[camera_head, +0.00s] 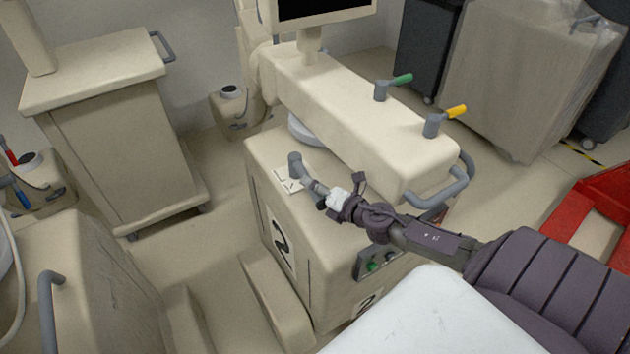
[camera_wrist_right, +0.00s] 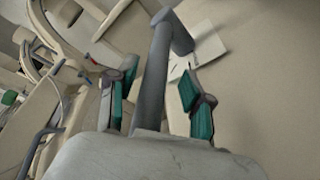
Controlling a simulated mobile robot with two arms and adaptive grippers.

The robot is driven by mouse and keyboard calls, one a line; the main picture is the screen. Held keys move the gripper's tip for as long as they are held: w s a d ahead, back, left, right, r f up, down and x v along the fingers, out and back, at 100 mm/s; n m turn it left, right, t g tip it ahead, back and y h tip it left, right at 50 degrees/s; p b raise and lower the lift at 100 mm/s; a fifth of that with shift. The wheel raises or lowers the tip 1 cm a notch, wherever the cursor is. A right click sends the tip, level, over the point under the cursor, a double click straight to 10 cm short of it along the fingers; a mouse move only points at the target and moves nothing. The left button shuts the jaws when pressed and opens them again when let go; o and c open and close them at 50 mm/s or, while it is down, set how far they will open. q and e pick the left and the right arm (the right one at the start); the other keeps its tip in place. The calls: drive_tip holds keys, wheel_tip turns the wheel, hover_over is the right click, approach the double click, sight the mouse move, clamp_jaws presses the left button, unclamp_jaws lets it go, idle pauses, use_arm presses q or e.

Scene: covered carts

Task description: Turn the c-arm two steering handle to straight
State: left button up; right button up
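The c-arm two unit (camera_head: 284,243) is a cream cart with a large black "2" on its side. Its grey steering handle (camera_head: 295,163) stands on the top near the left corner, with the lever pointing to the lower right. My right gripper (camera_head: 323,194) reaches in from the right to the lever's end. In the right wrist view the handle's lever (camera_wrist_right: 155,75) runs between the two green-padded fingers of my right gripper (camera_wrist_right: 152,95), with gaps on both sides. The gripper is open around it. My left gripper is not in view.
A white label card (camera_head: 281,181) lies under the handle. A cream column with a green lever (camera_head: 401,79), a yellow lever (camera_head: 456,112) and a grey rail (camera_head: 447,188) overhangs the cart behind my gripper. Another cart (camera_head: 125,130) stands at the left; a red frame (camera_head: 590,195) is at right.

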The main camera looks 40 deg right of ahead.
drive_tip(key=shift+s+a, duration=0.1)
drive_tip(key=shift+a, duration=0.05)
drive_tip(key=shift+s, duration=0.35)
drive_tip(key=v, duration=0.6)
drive_tip(key=shift+s+r, duration=0.2)
drive_tip(key=shift+s, duration=0.1)
